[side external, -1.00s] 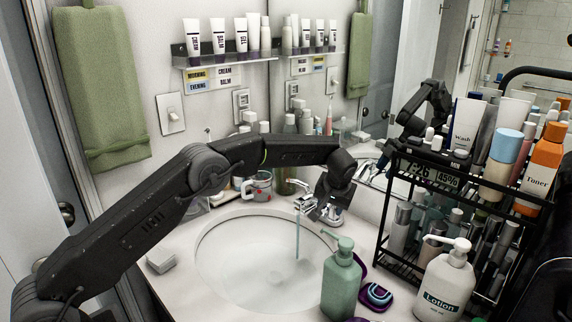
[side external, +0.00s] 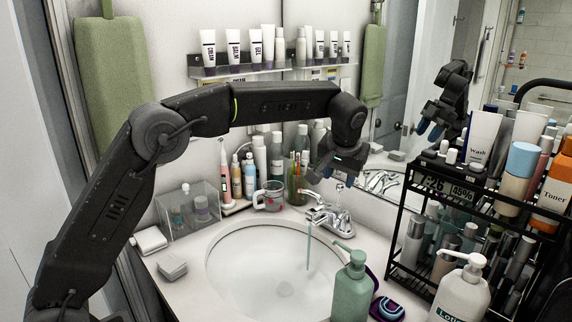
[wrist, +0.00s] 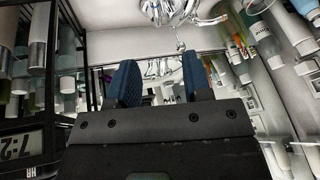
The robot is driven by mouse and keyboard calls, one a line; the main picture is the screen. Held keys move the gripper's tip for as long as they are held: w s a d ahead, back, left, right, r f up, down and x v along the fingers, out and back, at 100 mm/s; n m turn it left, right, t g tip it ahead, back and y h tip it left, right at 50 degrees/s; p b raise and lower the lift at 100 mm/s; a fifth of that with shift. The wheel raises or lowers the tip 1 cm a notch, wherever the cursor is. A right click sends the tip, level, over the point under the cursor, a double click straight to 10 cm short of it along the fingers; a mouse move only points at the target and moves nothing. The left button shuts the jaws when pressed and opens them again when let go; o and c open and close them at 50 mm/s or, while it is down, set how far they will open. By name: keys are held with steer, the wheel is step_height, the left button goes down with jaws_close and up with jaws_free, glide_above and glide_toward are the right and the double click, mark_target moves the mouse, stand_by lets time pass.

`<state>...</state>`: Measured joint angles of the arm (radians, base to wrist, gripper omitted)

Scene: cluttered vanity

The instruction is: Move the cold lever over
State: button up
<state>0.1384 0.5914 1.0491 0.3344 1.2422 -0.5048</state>
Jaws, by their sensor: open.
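The chrome faucet (side external: 325,214) stands at the back rim of the sink, with a thin stream of water (side external: 308,248) falling from its spout. Its small handles show around the body, but I cannot tell which one is the cold lever. In the wrist view the chrome faucet (wrist: 172,10) is at the top edge, beyond the fingers and partly cut off. My gripper (side external: 330,170) hangs above the faucet, apart from it. In the wrist view my gripper (wrist: 160,78) shows two blue-padded fingers spread apart with nothing between them.
A green pump bottle (side external: 352,290) and a lotion bottle (side external: 460,292) stand in front. A black rack (side external: 400,250) full of bottles is at right. A glass mug (side external: 268,197), toothbrush cup (side external: 298,186) and several bottles line the back left. The white sink basin (side external: 235,275) is clear.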

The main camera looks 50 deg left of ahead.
mark_target(341, 213)
steer(key=s+a+r, duration=0.1)
steer(key=s+r, duration=0.2)
steer(key=s, duration=0.4)
steer(key=s+a+r+m+h, duration=0.1)
steer(key=s+r, duration=0.2)
steer(key=s, duration=0.4)
steer(key=shift+s+m+t, duration=0.25)
steer(key=shift+m+t, duration=0.05)
steer(key=shift+c, duration=0.3)
